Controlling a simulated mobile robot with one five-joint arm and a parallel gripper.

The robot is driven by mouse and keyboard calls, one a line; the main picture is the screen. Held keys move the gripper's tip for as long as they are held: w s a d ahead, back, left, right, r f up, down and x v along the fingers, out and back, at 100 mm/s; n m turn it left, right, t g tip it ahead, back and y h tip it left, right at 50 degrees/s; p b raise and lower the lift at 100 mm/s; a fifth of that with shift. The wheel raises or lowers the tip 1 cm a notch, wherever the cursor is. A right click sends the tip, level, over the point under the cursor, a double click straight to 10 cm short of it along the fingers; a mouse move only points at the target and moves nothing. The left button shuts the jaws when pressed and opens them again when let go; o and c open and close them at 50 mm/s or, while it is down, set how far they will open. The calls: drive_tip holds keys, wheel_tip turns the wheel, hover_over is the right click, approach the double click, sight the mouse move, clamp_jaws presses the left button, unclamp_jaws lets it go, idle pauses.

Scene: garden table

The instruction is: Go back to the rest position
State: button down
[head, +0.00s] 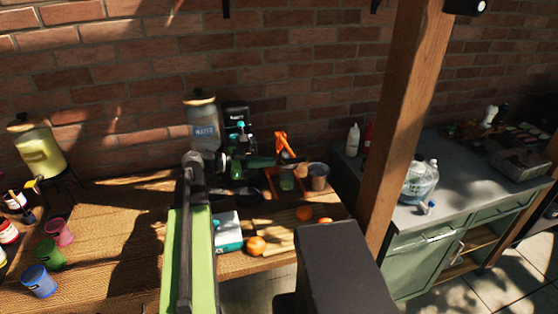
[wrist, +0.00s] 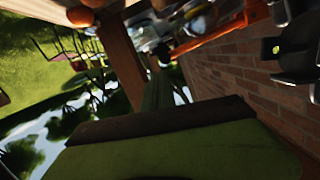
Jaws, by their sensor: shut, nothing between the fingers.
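My arm rises from the bottom of the head view on its green link, bends at a dark elbow and reaches right, low over the back of the table. My gripper (head: 297,160) is small and dark at the arm's far end, in front of the orange juice press (head: 282,143). It is shut with nothing held. Its fingertips are hard to make out against the clutter. The wrist view is tilted, with a broad green surface across the bottom and dark parts at the right edge.
The woven-topped table (head: 110,215) holds colored cups on the left, a water dispenser (head: 202,125) at the back, and a teal-and-white box (head: 228,233) and oranges (head: 256,245) in front. A wooden post (head: 408,110) stands to the right, before a green cabinet (head: 420,262). A brick wall (head: 130,80) closes the back.

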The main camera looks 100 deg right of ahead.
drive_tip(key=shift+w+a+r, duration=0.2)
drive_tip(key=shift+w+r, duration=0.1)
drive_tip(key=shift+w, duration=0.05)
